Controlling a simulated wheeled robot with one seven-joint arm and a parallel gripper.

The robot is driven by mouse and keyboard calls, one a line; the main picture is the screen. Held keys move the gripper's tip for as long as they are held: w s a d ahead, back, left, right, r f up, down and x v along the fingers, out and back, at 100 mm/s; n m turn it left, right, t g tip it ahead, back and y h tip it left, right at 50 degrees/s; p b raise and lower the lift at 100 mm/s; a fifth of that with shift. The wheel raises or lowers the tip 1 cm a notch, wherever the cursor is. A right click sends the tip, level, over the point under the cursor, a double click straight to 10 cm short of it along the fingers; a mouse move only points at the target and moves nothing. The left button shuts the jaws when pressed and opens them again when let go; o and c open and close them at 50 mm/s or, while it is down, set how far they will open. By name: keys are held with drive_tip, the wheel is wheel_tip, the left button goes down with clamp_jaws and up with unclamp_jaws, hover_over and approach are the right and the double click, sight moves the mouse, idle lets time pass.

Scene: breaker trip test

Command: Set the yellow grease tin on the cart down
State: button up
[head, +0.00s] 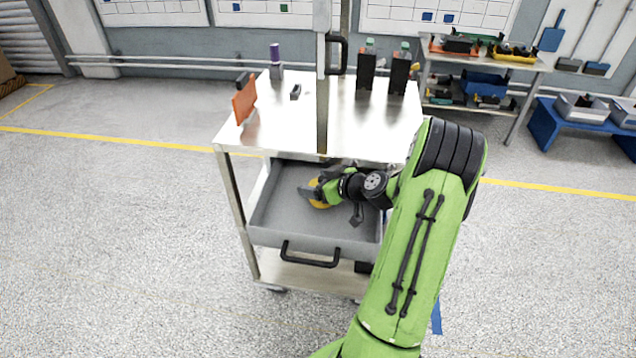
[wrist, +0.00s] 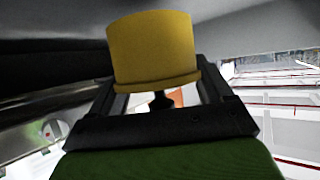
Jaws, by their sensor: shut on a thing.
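The yellow grease tin (wrist: 152,50) fills the upper middle of the wrist view, between the fingers of my gripper (wrist: 155,95). In the head view, part of the tin (head: 319,194) shows at my gripper (head: 318,192), inside the open grey drawer of the cart. My gripper is shut on the tin. The cart (head: 285,135) has a bright metal top, and its drawer (head: 275,229) is pulled out towards me. Whether the tin touches the drawer floor cannot be told. My gripper and wrist hide part of the tin and the drawer's right side.
On the cart top stand an orange panel (head: 244,101), a purple-topped item (head: 275,62) and two dark holders with bottles (head: 400,72). A post (head: 322,90) rises in front of the top. The drawer's left and front floor is clear. A black handle (head: 310,260) is on its front.

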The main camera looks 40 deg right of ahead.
drive_tip(key=shift+f+b, duration=0.55)
drive_tip(key=shift+b, duration=0.15)
drive_tip(key=o, duration=1.5)
drive_tip(key=shift+r+p, duration=0.25)
drive_tip(key=shift+p, duration=0.1)
drive_tip(key=a+r+p+v, duration=0.1)
drive_tip(key=p+v, duration=0.1)
drive_tip(key=v, duration=1)
drive_tip(key=w+a+r+n+g+y, duration=0.1)
drive_tip(key=a+r+g, duration=0.2)
drive_tip(key=a, duration=0.7)
drive_tip(key=a+r+n+g, duration=0.1)
drive_tip(key=a+r+g, duration=0.15)
drive_tip(key=a, duration=0.75)
drive_tip(key=s+a+r+m, duration=0.1)
drive_tip(key=s+a, duration=0.1)
drive_tip(key=s, duration=0.2)
drive_tip(key=s+a+r+m+g+h, duration=0.1)
drive_tip(key=s+a, duration=0.2)
drive_tip(key=s, duration=0.2)
drive_tip(key=s+a+r, duration=0.2)
drive_tip(key=s, duration=0.2)
drive_tip(key=shift+s+a+m+h, duration=0.2)
drive_tip(key=shift+a+m+h, duration=0.2)
